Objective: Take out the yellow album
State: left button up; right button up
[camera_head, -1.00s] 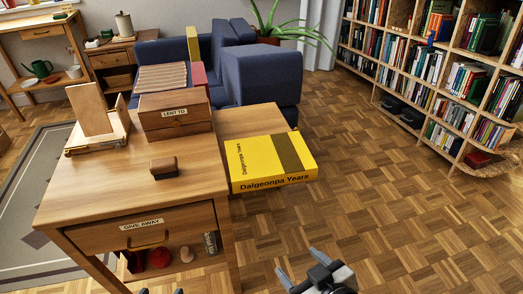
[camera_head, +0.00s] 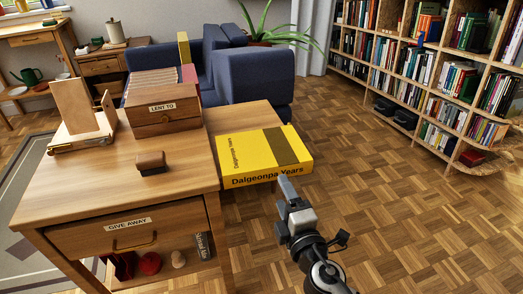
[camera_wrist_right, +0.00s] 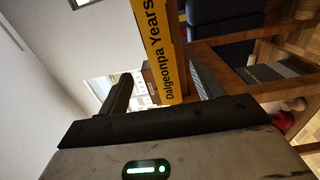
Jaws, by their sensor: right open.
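The yellow album (camera_head: 255,150), titled "Dalgeonpa Years", lies flat on the lower wooden leaf (camera_head: 245,115) at the desk's right side. It has a dark olive band, and its lettered spine faces me. My right gripper (camera_head: 286,185) is at the spine's right part, coming from the front right. In the right wrist view the spine of the album (camera_wrist_right: 156,38) shows between the two spread fingers of the gripper (camera_wrist_right: 160,72). The fingers are open, and I cannot tell whether they touch the album. My left gripper is not in view.
A blue sofa (camera_head: 250,75) stands behind the leaf. Bookshelves (camera_head: 430,70) line the right. The parquet floor (camera_head: 400,210) between is clear.

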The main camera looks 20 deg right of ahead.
aim_at(271, 175)
jog(key=w, duration=0.7)
jog(key=w+a, duration=0.1)
jog(key=w, duration=0.1)
jog(key=shift+w+f+p, duration=0.1)
jog(key=shift+p, duration=0.25)
grip_shut()
jog(key=shift+r, duration=0.2)
